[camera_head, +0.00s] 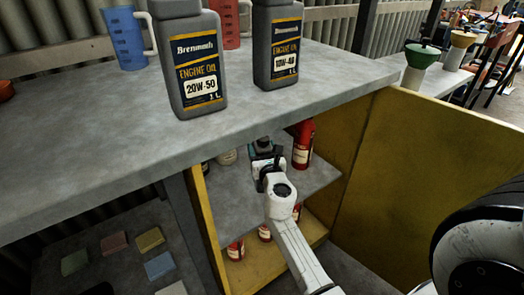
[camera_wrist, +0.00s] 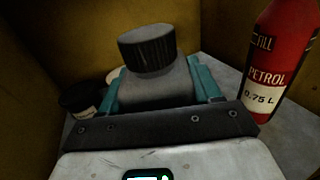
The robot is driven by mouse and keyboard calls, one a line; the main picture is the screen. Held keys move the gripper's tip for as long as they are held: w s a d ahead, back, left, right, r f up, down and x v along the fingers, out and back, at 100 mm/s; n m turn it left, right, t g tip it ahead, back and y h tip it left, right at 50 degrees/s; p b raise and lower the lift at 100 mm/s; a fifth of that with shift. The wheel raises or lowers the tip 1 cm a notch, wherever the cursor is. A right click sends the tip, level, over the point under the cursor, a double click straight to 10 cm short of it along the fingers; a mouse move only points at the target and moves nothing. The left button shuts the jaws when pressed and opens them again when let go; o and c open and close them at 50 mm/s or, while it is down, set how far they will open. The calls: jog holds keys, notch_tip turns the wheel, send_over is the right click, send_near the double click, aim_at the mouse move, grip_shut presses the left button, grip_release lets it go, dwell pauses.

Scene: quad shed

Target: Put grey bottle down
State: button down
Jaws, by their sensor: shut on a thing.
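My gripper (camera_wrist: 160,90) is shut on a grey bottle (camera_wrist: 155,83) with a black ridged cap; one teal finger lies on each side of its body. The wrist housing hides its lower part, so I cannot tell whether its base touches the shelf. In the head view, my gripper (camera_head: 266,160) is inside the yellow cabinet, above the grey shelf (camera_head: 232,190) and left of a red petrol bottle (camera_head: 302,146). That petrol bottle (camera_wrist: 276,62) stands at the right in the wrist view, apart from the fingers.
Grey engine oil bottles marked 20W-50 (camera_head: 190,60) and 10W-40 (camera_head: 277,45) stand on the bench top (camera_head: 120,125) above. A dark jar (camera_wrist: 80,103) sits left of my gripper. Red bottles (camera_head: 235,250) stand on the lower shelf. The yellow door (camera_head: 430,160) is open.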

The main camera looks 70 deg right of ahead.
jog(key=shift+c, duration=1.1)
grip_release()
jog(key=shift+f, duration=0.15)
